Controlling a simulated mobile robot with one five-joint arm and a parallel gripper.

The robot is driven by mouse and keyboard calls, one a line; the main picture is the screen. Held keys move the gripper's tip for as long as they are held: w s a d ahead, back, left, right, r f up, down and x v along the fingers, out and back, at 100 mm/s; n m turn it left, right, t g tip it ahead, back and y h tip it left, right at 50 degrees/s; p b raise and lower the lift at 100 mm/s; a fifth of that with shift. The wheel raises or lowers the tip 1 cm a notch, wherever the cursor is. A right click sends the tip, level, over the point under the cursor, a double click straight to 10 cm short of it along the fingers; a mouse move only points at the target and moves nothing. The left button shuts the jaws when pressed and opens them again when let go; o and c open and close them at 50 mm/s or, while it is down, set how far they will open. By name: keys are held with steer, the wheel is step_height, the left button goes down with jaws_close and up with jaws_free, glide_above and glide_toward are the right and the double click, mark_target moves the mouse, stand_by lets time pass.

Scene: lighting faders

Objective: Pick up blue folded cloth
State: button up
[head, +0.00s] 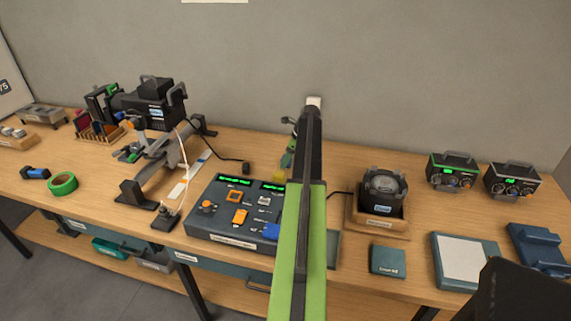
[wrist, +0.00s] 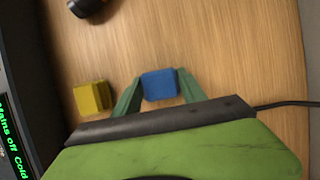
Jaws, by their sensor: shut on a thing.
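The blue folded cloth (wrist: 159,85) is a small blue block shape in the middle of the wrist view. My gripper (wrist: 158,90) has its two green fingers on either side of it, and it is shut on the cloth. Bare wood of the bench shows around the cloth. I cannot tell whether it touches the bench or hangs just above it. In the head view my dark and green arm stands across the middle, and I cannot make out the cloth held in the jaws there.
A yellow block (wrist: 92,97) lies just left of the cloth. The control console (head: 232,212) with lit displays is to the left. A round lamp unit (head: 381,195) stands to the right, its black cable running across the bench. The back wall rises behind the bench.

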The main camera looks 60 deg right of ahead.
mark_target(283, 157)
steer(key=c, duration=0.7)
steer(key=shift+o, duration=0.2)
steer(key=shift+r+p, duration=0.3)
steer(key=r+p, duration=0.4)
steer(key=shift+s+r+p, duration=0.25)
steer(key=shift+r+p, duration=0.1)
steer(key=shift+p, duration=0.05)
steer(key=s+r+p, duration=0.5)
steer(key=s, duration=0.6)
steer(key=shift+d+r+p, duration=0.3)
steer(key=shift+d+r, duration=0.05)
steer(key=shift+d, duration=0.1)
